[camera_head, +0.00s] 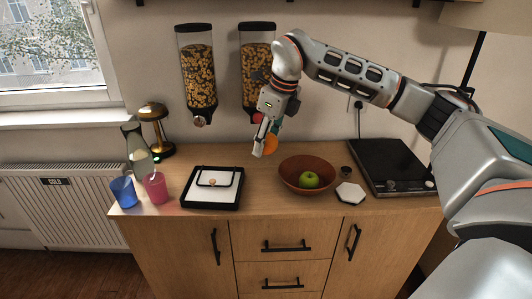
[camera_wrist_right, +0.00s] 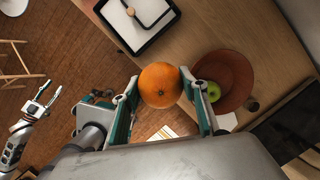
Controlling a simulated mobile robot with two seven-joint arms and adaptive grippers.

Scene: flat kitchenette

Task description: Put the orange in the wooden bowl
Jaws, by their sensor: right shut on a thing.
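My right gripper (camera_head: 264,143) is shut on the orange (camera_head: 271,144) and holds it above the worktop, left of the wooden bowl. In the right wrist view the orange (camera_wrist_right: 160,85) sits between the two fingers. The brown wooden bowl (camera_head: 291,178) stands on the worktop with a green apple (camera_head: 309,180) in it. The bowl (camera_wrist_right: 236,72) and apple (camera_wrist_right: 213,92) also show in the right wrist view, the apple partly hidden by a finger. My left gripper (camera_wrist_right: 46,98) shows only in the right wrist view, out over the floor, fingers apart and empty.
A black-rimmed tray (camera_head: 209,205) lies left of the bowl, near a blue cup (camera_head: 123,192), a pink cup (camera_head: 156,188) and a carafe (camera_head: 137,155). A white hexagonal coaster (camera_head: 350,193) and a dark hob (camera_head: 388,166) are on the right. Dispensers (camera_head: 197,75) hang on the wall.

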